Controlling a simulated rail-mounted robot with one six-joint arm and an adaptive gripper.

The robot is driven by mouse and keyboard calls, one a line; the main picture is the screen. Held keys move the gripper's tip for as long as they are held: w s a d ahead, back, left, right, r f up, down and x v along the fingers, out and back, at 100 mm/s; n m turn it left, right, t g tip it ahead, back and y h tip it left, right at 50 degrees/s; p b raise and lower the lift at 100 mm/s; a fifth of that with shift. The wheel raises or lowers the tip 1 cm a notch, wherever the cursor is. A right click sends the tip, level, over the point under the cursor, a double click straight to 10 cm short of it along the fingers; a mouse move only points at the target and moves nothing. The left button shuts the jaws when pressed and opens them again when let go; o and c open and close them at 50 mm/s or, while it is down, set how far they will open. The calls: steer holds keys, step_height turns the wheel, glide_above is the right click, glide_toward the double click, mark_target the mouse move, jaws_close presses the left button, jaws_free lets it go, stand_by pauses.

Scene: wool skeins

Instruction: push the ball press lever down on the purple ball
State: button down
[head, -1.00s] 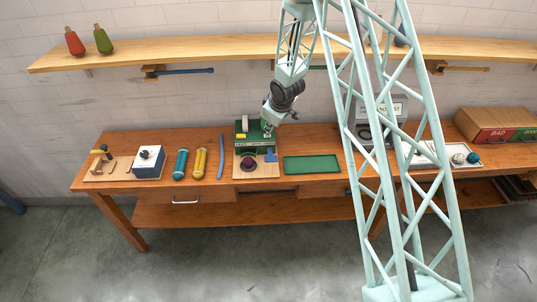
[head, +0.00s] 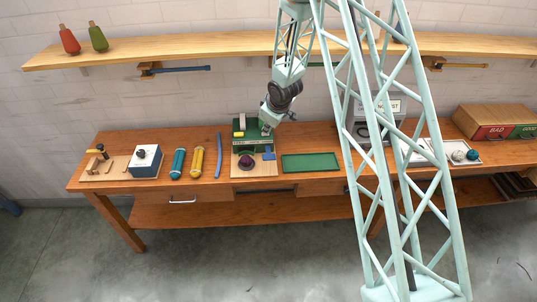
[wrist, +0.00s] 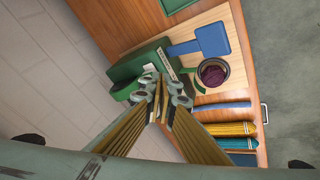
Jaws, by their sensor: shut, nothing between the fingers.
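The ball press is a green stand (head: 252,143) on a pale wooden board (head: 265,171). The purple ball (head: 246,161) sits in a round dark cup at the front of it; the wrist view shows the ball (wrist: 212,73) uncovered from above. Which part is the lever I cannot tell for sure. My gripper (head: 266,129) is shut and empty, over the green stand. In the wrist view its fingertips (wrist: 161,97) partly hide the stand.
A white-topped blue box (head: 146,161) stands farther left. The shelf (head: 190,52) runs along the wall behind my arm.

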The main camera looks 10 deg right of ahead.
mark_target(268, 151)
steer(key=shift+s+a+f+b, duration=0.1)
steer(key=shift+s+f+b, duration=0.25)
steer(key=shift+f+b, duration=0.9)
steer(key=shift+s+a+f+b, duration=0.1)
steer(key=shift+s+f+b, duration=0.3)
steer(key=shift+f+b, duration=0.8)
steer(key=shift+s+f+b, duration=0.35)
steer(key=shift+f+b, duration=0.6)
steer(key=shift+b, duration=0.55)
